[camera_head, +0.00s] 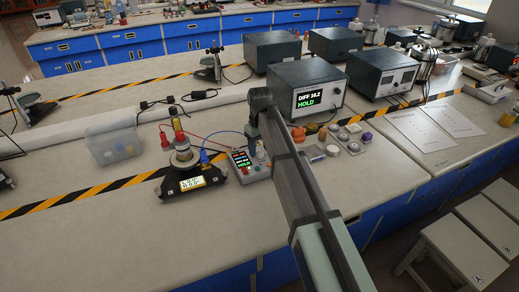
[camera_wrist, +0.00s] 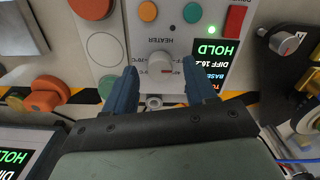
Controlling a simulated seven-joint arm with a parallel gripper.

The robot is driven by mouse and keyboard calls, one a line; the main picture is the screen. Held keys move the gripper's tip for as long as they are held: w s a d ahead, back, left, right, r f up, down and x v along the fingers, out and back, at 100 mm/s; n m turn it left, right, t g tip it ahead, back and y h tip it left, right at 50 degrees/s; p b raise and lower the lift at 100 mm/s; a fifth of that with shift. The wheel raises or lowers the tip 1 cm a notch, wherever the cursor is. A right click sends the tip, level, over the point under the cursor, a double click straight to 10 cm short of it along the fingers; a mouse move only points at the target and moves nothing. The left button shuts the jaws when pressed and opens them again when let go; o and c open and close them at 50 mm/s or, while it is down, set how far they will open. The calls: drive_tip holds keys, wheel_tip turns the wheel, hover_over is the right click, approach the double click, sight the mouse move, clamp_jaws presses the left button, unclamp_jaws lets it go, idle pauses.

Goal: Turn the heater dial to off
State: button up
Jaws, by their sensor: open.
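The heater dial (camera_wrist: 161,64) is a pale round knob under the word HEATER on a light grey control panel (camera_wrist: 143,45). In the wrist view my gripper (camera_wrist: 159,70) is open, with one blue finger on each side of the dial. Gaps show between the fingers and the knob, so it is not gripped. The dial's pointer and exact setting are too small to read. In the head view a small control box (camera_head: 257,169) with a green-lit display stands on the bench. My arm crosses close beside it and my fingers cannot be made out there.
On the panel are an orange button (camera_wrist: 148,11), a teal button (camera_wrist: 193,12), a red switch (camera_wrist: 235,19) and a display (camera_wrist: 211,62) reading HOLD. A black-based apparatus (camera_head: 190,183) with cables stands left of the box. Loose knobs (camera_head: 354,128) lie to the right.

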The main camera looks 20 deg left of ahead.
sight(260, 151)
wheel_tip(260, 151, up, 13)
idle(0.4)
drive_tip(key=shift+f, duration=0.1)
idle(0.3)
